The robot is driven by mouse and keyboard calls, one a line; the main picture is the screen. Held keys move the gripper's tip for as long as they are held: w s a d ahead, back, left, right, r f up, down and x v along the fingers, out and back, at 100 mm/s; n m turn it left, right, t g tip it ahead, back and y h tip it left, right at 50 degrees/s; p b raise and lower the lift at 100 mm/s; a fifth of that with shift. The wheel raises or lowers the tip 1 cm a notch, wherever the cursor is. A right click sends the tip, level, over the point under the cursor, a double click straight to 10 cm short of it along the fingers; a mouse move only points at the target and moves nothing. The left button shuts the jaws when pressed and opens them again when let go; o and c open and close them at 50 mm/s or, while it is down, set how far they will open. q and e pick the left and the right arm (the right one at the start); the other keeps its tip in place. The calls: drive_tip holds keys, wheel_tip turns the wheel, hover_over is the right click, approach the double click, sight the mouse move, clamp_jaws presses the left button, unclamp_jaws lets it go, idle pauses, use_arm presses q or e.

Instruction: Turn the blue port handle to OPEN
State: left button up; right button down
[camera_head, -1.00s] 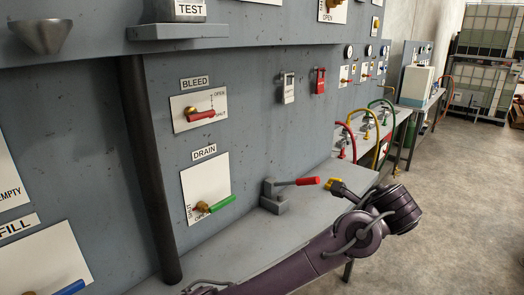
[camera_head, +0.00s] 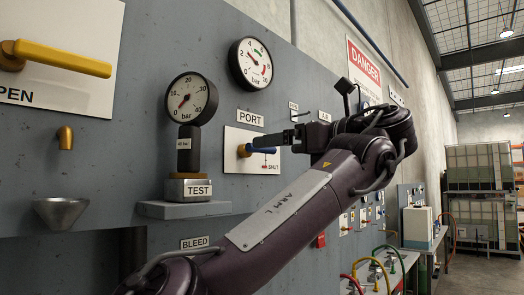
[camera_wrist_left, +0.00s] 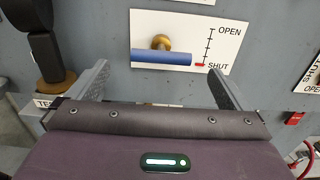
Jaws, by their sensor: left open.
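The blue port handle (camera_head: 262,150) sits on a brass stem on a white plate (camera_head: 238,164) under the PORT label. It lies about level, its free end by the red SHUT mark. The wrist view shows the blue handle (camera_wrist_left: 160,57) level, the SHUT mark (camera_wrist_left: 205,65) just right of its end and OPEN above. My left gripper (camera_head: 287,138) is at the handle's right end in the head view. In the wrist view my left gripper (camera_wrist_left: 157,78) is open, its fingers spread either side of the handle, with nothing gripped. Contact cannot be told. My right gripper is out of view.
A gauge on a TEST block (camera_head: 188,188) stands on a small shelf left of the plate. Another round gauge (camera_head: 251,63) is above. A yellow handle (camera_head: 60,58) is at upper left. A funnel (camera_head: 62,214) hangs below it.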

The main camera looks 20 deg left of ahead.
sight(265, 149)
use_arm(q)
drive_tip(key=p+x, duration=0.1)
drive_tip(key=x, duration=0.5)
drive_tip(key=shift+w+a+f, duration=0.1)
drive_tip(key=shift+a, duration=0.25)
drive_tip(key=shift+w, duration=0.1)
drive_tip(key=c, duration=0.7)
